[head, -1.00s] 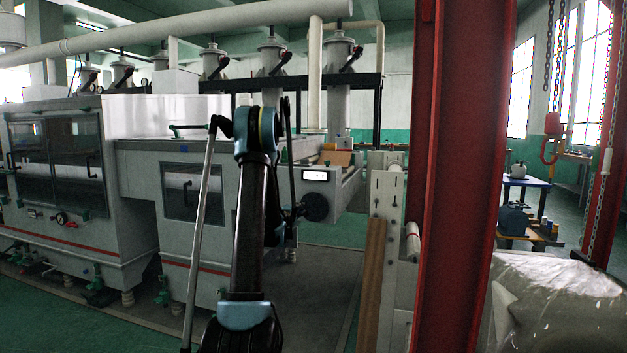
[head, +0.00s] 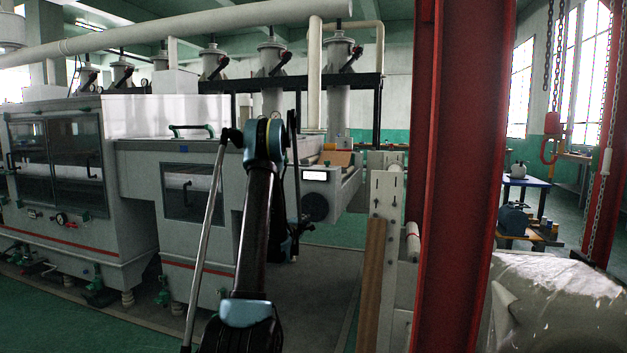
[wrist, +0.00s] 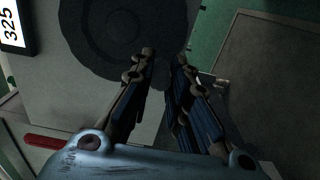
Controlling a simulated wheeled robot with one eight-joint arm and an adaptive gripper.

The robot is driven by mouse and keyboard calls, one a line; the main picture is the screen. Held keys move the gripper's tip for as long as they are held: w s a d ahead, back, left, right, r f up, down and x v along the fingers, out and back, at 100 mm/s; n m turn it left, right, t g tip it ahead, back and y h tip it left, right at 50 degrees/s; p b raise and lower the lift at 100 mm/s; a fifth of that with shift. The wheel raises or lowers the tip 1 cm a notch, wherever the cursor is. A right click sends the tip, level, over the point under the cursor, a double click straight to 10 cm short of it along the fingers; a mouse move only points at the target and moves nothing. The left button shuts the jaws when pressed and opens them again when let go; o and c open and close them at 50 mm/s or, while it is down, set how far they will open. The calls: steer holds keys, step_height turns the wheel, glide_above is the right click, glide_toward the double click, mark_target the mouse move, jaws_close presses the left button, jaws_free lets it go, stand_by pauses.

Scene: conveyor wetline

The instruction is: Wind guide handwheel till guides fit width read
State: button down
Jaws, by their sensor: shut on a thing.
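The guide handwheel (head: 315,207) is a dark round disc on the end face of the grey machine. It also fills the top middle of the wrist view (wrist: 110,35). My gripper (wrist: 166,60) is shut on the handwheel at its lower rim; the exact contact is dark and hard to see. In the head view my arm hides most of the gripper. I cannot make out the guides themselves.
The long grey machine (head: 150,160) fills the left. A perforated upright plate (head: 384,195) with a roller stands right of the wheel. A red steel column (head: 450,180) rises nearer, with a wrapped roll (head: 555,300) at the right. The floor (head: 325,270) below the wheel is clear.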

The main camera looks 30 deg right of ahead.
steer(key=shift+w+a, duration=0.1)
steer(key=c, duration=1.5)
jaws_free()
steer(key=shift+c, duration=0.2)
steer(key=v, duration=0.7)
